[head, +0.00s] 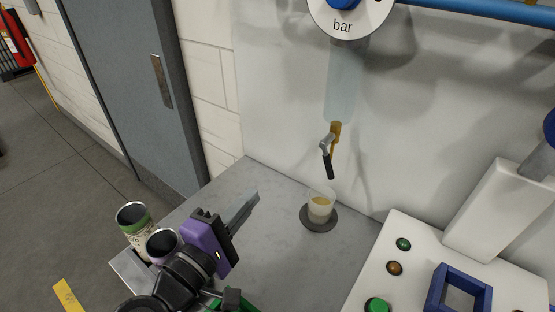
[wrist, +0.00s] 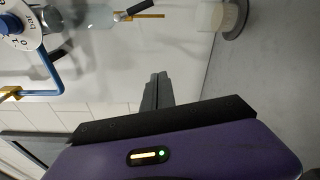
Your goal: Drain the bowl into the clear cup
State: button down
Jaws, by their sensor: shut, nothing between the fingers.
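The bowl (head: 341,85) is a clear, pale blue glass vessel on the wall under a round gauge. It also shows in the wrist view (wrist: 98,14). A brass tap (head: 335,131) with a black handle (head: 328,165) sits at its lower end; the handle hangs downward in the head view. The clear cup (head: 320,207) stands upright below the tap on a dark round coaster (head: 319,224), with pale yellowish contents. In the wrist view the cup (wrist: 210,16) is at the top right. My gripper (head: 254,197) is shut and empty, left of the cup and apart from it.
Two open cans, one green-banded (head: 133,217) and one purplish (head: 162,245), stand at the counter's left end. A white panel (head: 420,260) with buttons and a blue square frame (head: 459,290) is at right. The grey counter (head: 278,250) is clear between.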

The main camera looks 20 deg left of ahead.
jog(key=w+d+r+h+p, duration=0.2)
jog(key=w+d+p, duration=0.1)
jog(key=w+d, duration=0.5)
jog(key=shift+d+r+g+h+p, duration=0.15)
jog(key=shift+d+g+h+p, duration=0.2)
jog(key=shift+d, duration=0.75)
jog(key=shift+d, duration=0.1)
